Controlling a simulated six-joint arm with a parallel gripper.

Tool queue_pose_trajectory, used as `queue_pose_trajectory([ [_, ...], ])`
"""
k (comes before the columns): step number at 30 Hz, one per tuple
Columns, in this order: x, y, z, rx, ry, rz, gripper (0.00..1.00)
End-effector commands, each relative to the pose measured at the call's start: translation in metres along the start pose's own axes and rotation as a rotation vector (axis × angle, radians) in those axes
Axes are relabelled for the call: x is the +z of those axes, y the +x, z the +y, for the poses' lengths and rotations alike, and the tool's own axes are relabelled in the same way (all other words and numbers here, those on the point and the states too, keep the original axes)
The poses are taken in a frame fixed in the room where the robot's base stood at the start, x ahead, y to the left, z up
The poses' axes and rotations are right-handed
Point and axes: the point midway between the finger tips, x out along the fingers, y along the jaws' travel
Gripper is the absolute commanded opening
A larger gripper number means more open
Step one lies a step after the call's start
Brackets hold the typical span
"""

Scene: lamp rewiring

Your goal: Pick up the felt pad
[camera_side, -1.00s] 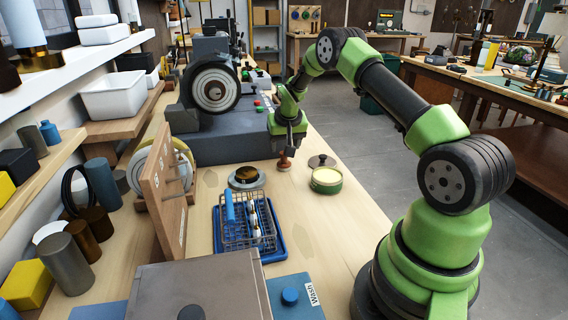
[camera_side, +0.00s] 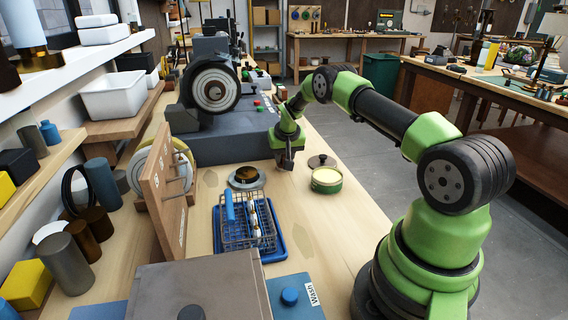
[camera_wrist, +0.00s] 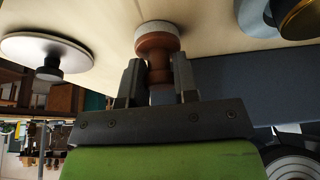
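The felt pad (camera_wrist: 155,29) is a pale disc under a round reddish-brown wooden handle, seen at the top middle of the wrist view. It appears to stand on the wooden bench. My gripper (camera_wrist: 159,75) points down at it, with one dark finger on each side of the handle. The handle fills most of the space between the fingers; I cannot tell whether they press on it. In the side view my gripper (camera_side: 286,165) is low over the bench and hides the pad.
A dark knobbed lid (camera_side: 321,161) and a green round tin (camera_side: 326,180) with pale yellow contents stand close on the right. A round dish (camera_side: 246,178) lies to the left. A wire basket on a blue tray (camera_side: 276,252) is nearer the camera. A grey machine (camera_side: 222,140) stands behind.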

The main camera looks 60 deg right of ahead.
Motion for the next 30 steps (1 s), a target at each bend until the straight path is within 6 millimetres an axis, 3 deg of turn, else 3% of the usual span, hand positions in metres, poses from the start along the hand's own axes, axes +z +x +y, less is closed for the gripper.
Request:
queue_pose_trajectory([
  [11,-0.002,-0.003,0.0,0.0,0.0,0.001,0.11],
  [24,-0.032,-0.076,0.0,0.0,0.001,0.004,0.11],
  [30,-0.033,-0.092,0.003,0.027,0.063,-0.001,0.11],
])
